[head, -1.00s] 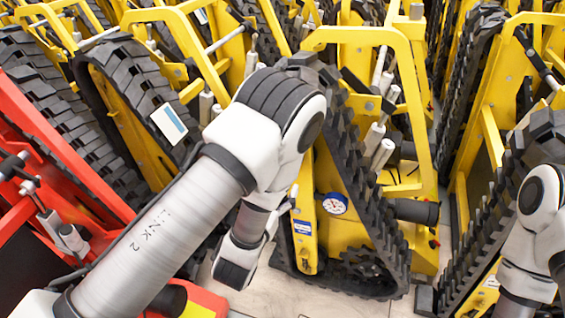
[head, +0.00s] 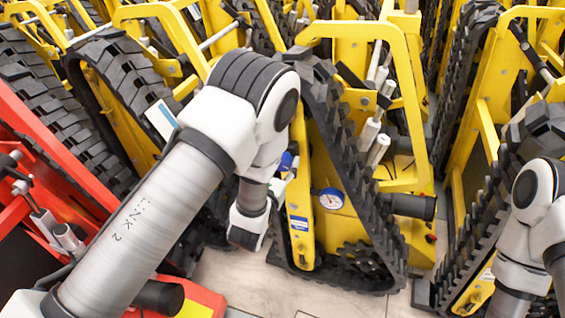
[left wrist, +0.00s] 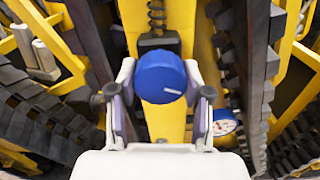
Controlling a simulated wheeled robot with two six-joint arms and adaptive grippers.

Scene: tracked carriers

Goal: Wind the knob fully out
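The blue round knob (left wrist: 160,77) sits on the yellow carrier's side plate, at the centre of the left wrist view. In the head view the knob (head: 287,160) shows small, partly hidden by my left gripper (head: 290,176). In the left wrist view my left gripper (left wrist: 161,72) has one finger on each side of the knob. Its fingers are spread about as wide as the knob, and I cannot make out firm contact. A dark threaded or coiled rod (left wrist: 157,18) stands beyond the knob. My right gripper is out of view.
A round gauge (head: 330,200) sits right of the knob, beside a black rubber track (head: 345,150). A red carrier (head: 55,165) stands at left. More yellow carriers (head: 490,80) crowd behind and right. Bare floor (head: 250,285) shows in front.

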